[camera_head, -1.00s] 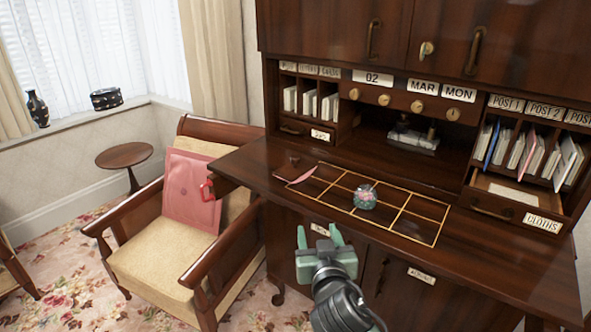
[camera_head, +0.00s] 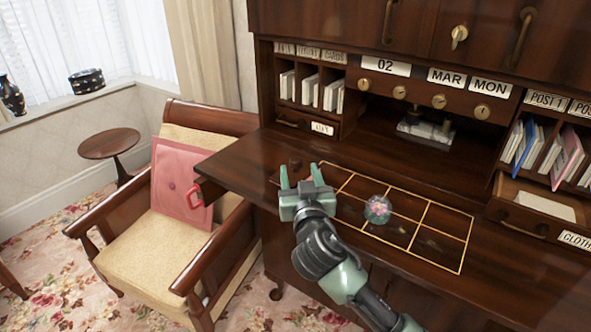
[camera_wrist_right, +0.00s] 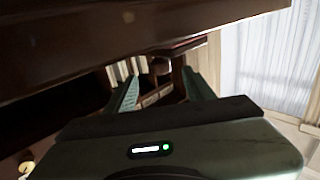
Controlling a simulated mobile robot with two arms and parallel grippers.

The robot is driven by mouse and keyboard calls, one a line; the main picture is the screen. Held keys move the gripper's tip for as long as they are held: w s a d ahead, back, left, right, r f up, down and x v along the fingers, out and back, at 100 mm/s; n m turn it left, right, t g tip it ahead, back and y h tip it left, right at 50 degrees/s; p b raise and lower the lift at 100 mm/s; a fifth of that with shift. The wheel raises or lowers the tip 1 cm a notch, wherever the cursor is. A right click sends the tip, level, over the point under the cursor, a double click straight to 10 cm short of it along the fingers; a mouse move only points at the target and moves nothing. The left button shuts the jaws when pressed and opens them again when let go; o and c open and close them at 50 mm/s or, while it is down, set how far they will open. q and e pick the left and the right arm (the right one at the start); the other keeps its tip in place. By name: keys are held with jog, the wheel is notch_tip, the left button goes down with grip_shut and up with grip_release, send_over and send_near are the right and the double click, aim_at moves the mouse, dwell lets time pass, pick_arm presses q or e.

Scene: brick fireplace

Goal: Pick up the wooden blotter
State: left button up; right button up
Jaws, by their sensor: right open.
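The wooden blotter seems to be the small reddish-brown piece at the left end of the gold grid on the desk. In the head view my right gripper hides most of it. In the right wrist view, which looks upside down, a flat reddish slab (camera_wrist_right: 190,46) with a round knob (camera_wrist_right: 160,66) shows beyond the fingers, probably this blotter. The fingers (camera_wrist_right: 160,80) in the wrist view frame the knob; I cannot tell the exact gap. My left gripper is not in view.
A glass paperweight with pink flowers (camera_head: 377,209) sits on the grid to the right. The desk top (camera_head: 240,170) is otherwise mostly clear. An inkstand (camera_head: 425,130) stands in the alcove behind. An armchair (camera_head: 160,245) with a pink folder (camera_head: 180,178) stands left.

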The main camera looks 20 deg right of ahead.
aim_at(297, 165)
jog(key=w, duration=0.3)
jog(key=shift+d+p, duration=0.2)
jog(key=shift+p, duration=0.15)
jog(key=shift+w+d+f, duration=0.1)
jog(key=shift+w+f, duration=0.1)
jog(key=shift+w, duration=0.4)
grip_shut()
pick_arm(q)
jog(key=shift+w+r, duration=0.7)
pick_arm(e)
jog(key=shift+r, duration=0.15)
